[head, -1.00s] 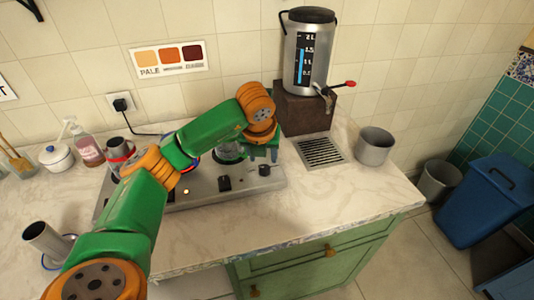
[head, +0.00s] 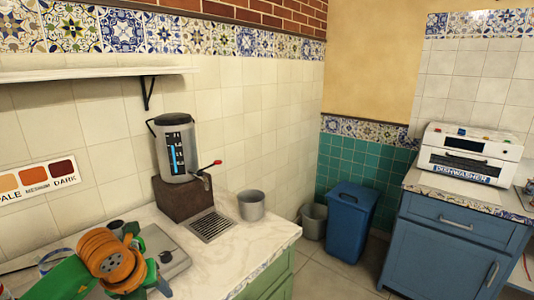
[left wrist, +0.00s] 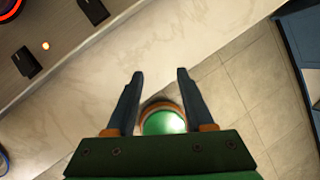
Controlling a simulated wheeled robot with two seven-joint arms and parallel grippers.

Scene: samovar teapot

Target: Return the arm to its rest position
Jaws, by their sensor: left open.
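My left arm (head: 105,258) is folded at the lower left of the head view, in green and orange, over the front left of the counter. My left gripper (left wrist: 160,74) shows in the left wrist view with its two dark fingers spread apart. Nothing is held between them. The fingers point over the pale marble counter (left wrist: 130,57), near its edge. The green and orange round part behind the fingers looks like part of me. My right gripper is not in view.
A steel samovar (head: 176,152) stands on a brown block (head: 185,198) beside a drain grille (head: 211,226) and a grey pot (head: 251,206). The stove (head: 163,252) is near my arm. A blue bin (head: 351,222) and dishwasher (head: 470,155) are right.

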